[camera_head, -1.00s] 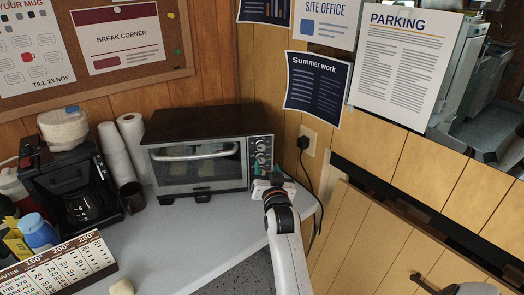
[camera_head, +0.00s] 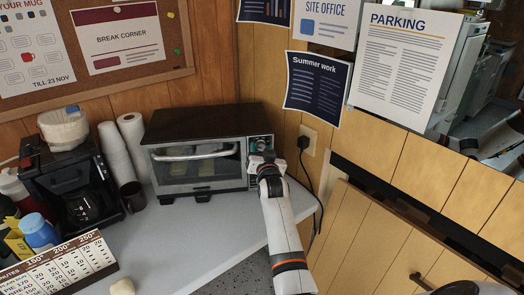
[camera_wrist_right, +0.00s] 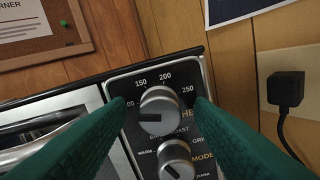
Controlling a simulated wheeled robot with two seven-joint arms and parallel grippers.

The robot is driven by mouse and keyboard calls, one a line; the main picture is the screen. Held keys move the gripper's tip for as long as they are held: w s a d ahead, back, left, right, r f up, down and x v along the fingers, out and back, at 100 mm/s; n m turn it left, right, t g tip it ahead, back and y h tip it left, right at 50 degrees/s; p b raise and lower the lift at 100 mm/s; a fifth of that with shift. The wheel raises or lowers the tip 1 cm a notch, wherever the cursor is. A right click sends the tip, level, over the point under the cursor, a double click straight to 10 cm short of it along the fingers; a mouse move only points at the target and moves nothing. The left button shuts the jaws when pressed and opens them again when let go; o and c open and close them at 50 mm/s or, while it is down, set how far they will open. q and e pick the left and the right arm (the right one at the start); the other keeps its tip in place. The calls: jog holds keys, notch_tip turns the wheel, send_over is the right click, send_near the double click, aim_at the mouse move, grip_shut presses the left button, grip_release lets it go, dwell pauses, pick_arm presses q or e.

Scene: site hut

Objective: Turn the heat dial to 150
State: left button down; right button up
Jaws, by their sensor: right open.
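The toaster oven (camera_head: 205,125) stands on the counter, with its control panel at its right end. The heat dial (camera_wrist_right: 160,108) is a silver knob marked 150, 200 and 250, plus a partly covered label ending in 00 at the left. Its dark pointer line points left, near that covered label and short of 150. In the head view the dial (camera_head: 260,145) shows just above my right gripper (camera_head: 262,160). In the wrist view my right gripper (camera_wrist_right: 160,105) is open, its green fingers either side of the dial; I cannot tell whether they touch it. My left gripper is out of view.
The mode dial (camera_wrist_right: 176,165) sits directly below the heat dial. A black plug (camera_head: 304,143) and cord are on the wall to the right. A bake-times chart (camera_head: 60,265), a coffee maker (camera_head: 75,185) and a mug (camera_head: 132,196) stand left. The counter before the oven is mostly clear.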

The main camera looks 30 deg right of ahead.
jog(key=c, duration=1)
jog(key=m+p, duration=0.1)
jog(key=m, duration=0.3)
jog(key=shift+m, duration=0.3)
jog(key=m+p, duration=0.1)
jog(key=m, duration=0.4)
jog(key=shift+a, duration=0.1)
jog(key=o, duration=1)
